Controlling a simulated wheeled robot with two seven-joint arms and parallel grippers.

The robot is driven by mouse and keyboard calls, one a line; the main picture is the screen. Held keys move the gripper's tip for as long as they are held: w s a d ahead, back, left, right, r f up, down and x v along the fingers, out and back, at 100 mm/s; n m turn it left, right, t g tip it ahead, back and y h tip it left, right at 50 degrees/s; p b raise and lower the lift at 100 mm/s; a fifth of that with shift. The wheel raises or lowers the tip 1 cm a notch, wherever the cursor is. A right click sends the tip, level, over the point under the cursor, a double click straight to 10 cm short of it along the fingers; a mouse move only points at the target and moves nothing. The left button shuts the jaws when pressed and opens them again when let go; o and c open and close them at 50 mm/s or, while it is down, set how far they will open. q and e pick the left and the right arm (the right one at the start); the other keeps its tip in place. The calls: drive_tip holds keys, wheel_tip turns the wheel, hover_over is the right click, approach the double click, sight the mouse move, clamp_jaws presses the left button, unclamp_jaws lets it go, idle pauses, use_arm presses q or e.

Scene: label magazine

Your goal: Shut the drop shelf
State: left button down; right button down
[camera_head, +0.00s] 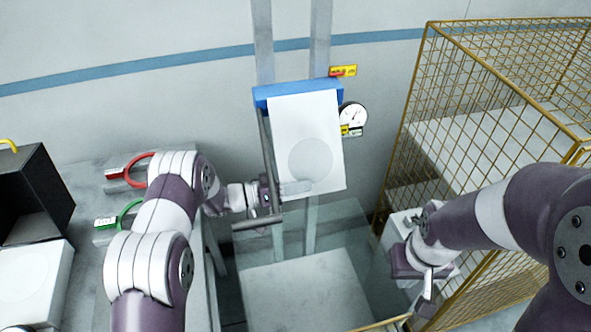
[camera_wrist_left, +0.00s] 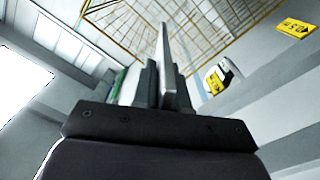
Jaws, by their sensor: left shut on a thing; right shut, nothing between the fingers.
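The drop shelf seems to be the white panel (camera_head: 328,120) with a pale grey disc on it, hanging steeply tilted below a blue bar (camera_head: 275,92). A dark grey rod (camera_head: 267,140) runs down its left side to a short grey crossbar (camera_head: 257,222). My left gripper (camera_head: 284,190) is at the panel's lower left edge, beside the rod, and is shut on a thin grey piece. The left wrist view shows this thin plate-like piece (camera_wrist_left: 165,60) upright between the fingers; whether it belongs to the shelf I cannot tell. My right gripper (camera_head: 428,288) is shut and empty, at the lower right.
A yellow mesh cage (camera_head: 480,85) stands at the right, close to my right arm. Red (camera_head: 137,170) and green (camera_head: 128,215) handles lie left, near a black bin (camera_head: 45,190).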

use_arm(q)
drive_tip(key=shift+s+d+r+n+p, duration=0.2)
drive_tip(key=shift+s+r+n+p, duration=0.3)
drive_tip(key=shift+s, duration=0.1)
drive_tip(key=shift+s+d+r+n+p, duration=0.2)
drive_tip(key=shift+s+r+n+p, duration=0.2)
drive_tip(key=shift+s+r, duration=0.15)
drive_tip(key=c, duration=1.2)
unclamp_jaws()
drive_tip(key=shift+c, duration=0.2)
drive_tip(key=shift+f, duration=0.1)
